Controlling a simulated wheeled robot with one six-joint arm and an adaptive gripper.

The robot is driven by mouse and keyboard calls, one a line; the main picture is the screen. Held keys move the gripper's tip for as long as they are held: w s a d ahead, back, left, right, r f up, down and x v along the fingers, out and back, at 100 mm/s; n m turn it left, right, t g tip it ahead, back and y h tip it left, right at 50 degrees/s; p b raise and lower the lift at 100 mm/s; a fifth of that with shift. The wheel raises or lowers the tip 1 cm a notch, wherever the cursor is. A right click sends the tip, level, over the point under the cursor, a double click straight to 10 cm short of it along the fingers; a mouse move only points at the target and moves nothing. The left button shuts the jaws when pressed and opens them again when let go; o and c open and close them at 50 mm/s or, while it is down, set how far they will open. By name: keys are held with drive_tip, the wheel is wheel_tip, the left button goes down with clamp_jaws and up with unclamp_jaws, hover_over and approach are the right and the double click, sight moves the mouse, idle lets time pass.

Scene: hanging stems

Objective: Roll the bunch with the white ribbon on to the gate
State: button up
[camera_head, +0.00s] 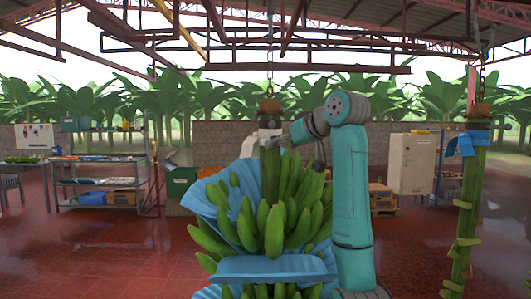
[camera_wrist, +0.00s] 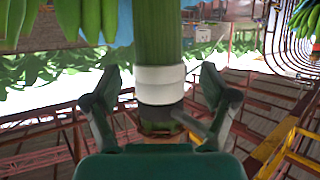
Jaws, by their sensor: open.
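The banana bunch (camera_head: 273,215) hangs in front of me by its stem, partly wrapped in a blue cover. The white ribbon (camera_wrist: 160,85) is around the upper stem (camera_wrist: 160,35), and shows small in the head view (camera_head: 263,136). My gripper (camera_wrist: 160,88) is open, with one finger on each side of the stem at the ribbon. The fingers look apart from the stem. In the head view my gripper (camera_head: 281,141) is at the top of the bunch. I cannot make out the gate.
Shelves (camera_head: 100,172) stand at the left and a pale cabinet (camera_head: 412,163) behind my arm. Overhead rails and beams (camera_head: 300,68) cross above. Red floor (camera_head: 110,255) is clear at left.

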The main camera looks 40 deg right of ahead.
drive_tip(key=x, duration=0.7)
drive_tip(key=shift+w+d, duration=0.1)
clamp_jaws()
